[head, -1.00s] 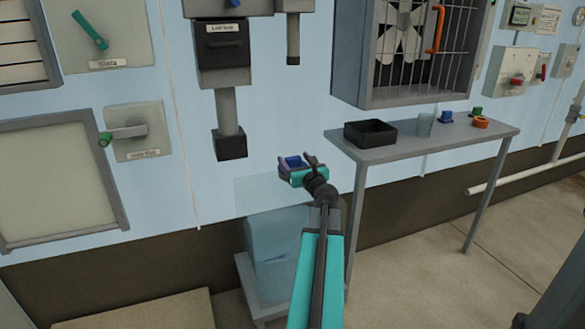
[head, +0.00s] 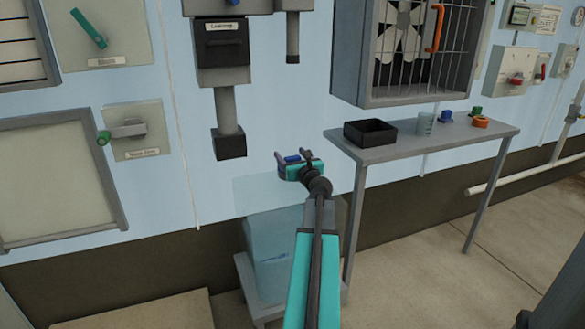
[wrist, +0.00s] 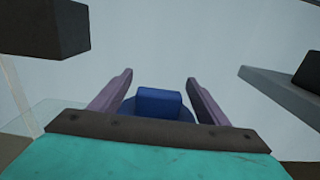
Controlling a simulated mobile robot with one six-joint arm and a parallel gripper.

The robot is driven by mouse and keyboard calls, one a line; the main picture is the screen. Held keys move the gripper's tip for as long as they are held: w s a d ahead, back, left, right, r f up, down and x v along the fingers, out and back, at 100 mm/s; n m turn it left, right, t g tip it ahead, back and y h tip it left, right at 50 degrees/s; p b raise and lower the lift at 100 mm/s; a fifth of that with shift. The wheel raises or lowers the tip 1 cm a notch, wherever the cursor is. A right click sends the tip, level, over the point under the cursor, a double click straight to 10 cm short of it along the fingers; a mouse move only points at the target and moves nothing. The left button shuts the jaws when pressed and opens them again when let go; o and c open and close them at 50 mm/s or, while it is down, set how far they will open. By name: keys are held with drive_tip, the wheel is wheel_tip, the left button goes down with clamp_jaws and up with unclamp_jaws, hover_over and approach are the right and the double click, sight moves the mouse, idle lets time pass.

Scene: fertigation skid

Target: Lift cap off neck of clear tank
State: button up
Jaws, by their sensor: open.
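The clear tank (head: 275,252) stands on a low grey stand below the wall, partly hidden by my arm. A blue cap (head: 292,159) shows at my gripper (head: 291,157) in the head view. In the wrist view the blue cap (wrist: 158,104) lies between the two purple fingers of my gripper (wrist: 159,92). The fingers are open, with a gap on each side of the cap's raised block. The neck under the cap is hidden by my gripper.
A grey side table (head: 440,140) at right holds a black tray (head: 370,132), a clear beaker (head: 425,123) and small coloured parts. A dark block on a grey pipe (head: 228,143) hangs from the wall at upper left. A transparent panel (head: 262,190) is beside my gripper.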

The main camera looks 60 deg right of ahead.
drive_tip(key=shift+x, duration=1.1)
drive_tip(key=c, duration=1.2)
